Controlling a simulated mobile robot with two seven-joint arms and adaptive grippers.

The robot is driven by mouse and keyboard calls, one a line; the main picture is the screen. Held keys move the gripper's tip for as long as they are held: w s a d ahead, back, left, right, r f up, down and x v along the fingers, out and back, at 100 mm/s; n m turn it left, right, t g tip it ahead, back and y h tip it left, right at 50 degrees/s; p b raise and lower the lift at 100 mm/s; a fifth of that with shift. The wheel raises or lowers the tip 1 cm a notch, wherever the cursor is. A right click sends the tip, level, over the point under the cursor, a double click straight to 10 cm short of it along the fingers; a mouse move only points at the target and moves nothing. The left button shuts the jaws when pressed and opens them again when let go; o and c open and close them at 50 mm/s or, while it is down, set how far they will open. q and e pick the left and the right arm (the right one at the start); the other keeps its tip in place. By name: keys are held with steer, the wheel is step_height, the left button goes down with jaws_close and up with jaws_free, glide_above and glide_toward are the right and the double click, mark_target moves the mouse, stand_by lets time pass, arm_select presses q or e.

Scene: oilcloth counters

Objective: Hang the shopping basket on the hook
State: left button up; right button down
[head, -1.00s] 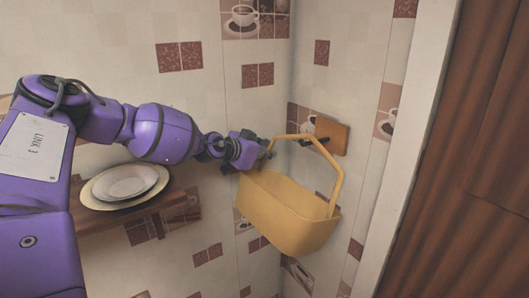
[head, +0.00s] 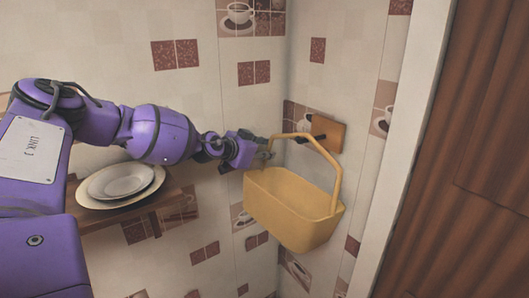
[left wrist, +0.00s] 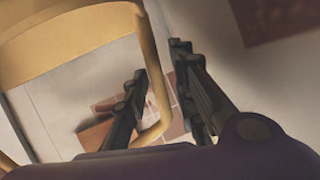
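The yellow shopping basket (head: 292,212) is in the air in front of the wall corner, slightly tilted, its handle (head: 338,182) raised. The dark hook (head: 319,137) sticks out from a wooden board (head: 331,133) on the right wall. The top of the handle crosses the hook; I cannot tell whether the hook bears it. My left gripper (head: 265,154) is at the handle's left side. In the left wrist view the handle (left wrist: 152,50) passes between the two fingers (left wrist: 160,60), which stand apart, with wall showing beside it. My right gripper is not in view.
A wooden shelf (head: 104,229) with two stacked plates (head: 122,181) is on the left wall below my left arm. A white post (head: 408,150) and a brown panel (head: 480,150) stand at the right. The space below the basket looks clear.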

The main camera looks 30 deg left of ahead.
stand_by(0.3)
arm_select(q)
steer(key=v, duration=1.2)
steer(key=shift+d, duration=0.1)
